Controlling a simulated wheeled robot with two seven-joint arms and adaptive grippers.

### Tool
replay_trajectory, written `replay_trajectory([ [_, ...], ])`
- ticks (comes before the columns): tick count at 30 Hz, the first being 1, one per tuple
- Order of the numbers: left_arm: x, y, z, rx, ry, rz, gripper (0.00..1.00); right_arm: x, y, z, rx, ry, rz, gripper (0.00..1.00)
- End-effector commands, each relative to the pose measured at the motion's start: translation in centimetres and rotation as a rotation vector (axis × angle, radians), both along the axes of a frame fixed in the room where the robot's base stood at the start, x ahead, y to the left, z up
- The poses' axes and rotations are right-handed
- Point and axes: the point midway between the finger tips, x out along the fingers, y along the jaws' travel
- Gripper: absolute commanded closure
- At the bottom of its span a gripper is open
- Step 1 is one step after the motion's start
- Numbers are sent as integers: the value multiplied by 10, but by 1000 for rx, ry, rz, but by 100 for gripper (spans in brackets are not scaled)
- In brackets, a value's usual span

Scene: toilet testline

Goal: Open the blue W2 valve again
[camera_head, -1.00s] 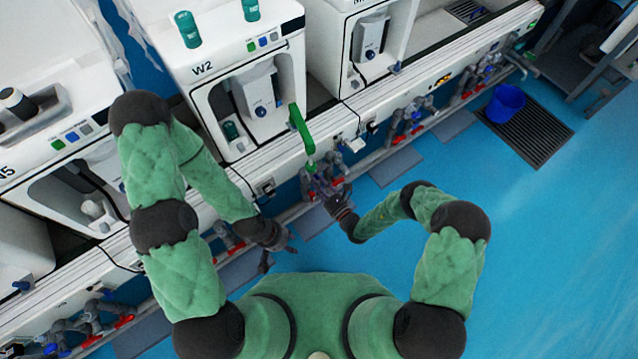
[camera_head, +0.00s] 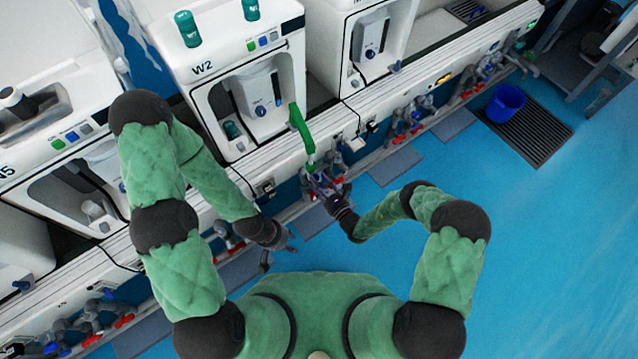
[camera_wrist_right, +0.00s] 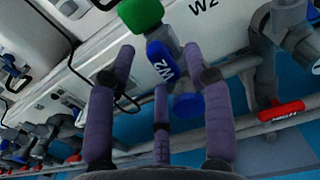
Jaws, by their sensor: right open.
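The blue valve handle marked W2 (camera_wrist_right: 162,62) shows in the right wrist view, below a green cap (camera_wrist_right: 140,14). My right gripper (camera_wrist_right: 158,58) is open, with its purple fingers on either side of the blue handle. Another blue part (camera_wrist_right: 188,105) shows behind the fingers. In the head view my right gripper (camera_head: 335,193) is at the pipework (camera_head: 322,178) below the W2 machine (camera_head: 240,75); the handle is too small to make out there. My left gripper (camera_head: 283,243) hangs lower left, its jaws unclear.
A red handle (camera_wrist_right: 282,110) is on the pipe to the right in the right wrist view. A green pipe (camera_head: 302,128) runs down from the machine front. A blue bucket (camera_head: 505,103) stands on a floor grate (camera_head: 540,135). The blue floor (camera_head: 540,250) at right is clear.

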Motion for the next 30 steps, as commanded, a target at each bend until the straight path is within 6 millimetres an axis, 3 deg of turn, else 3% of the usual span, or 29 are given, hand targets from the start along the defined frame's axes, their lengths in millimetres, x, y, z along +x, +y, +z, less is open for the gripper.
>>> replay_trajectory([
  [8,0,0,0,0,0,0,60,-17,-14,0,0,2,-4,48],
  [21,0,0,0,0,0,0,60,-80,-60,0,1,2,-5,48],
  [30,0,0,0,0,0,0,60,-97,-70,0,-1,1,-1,48],
])
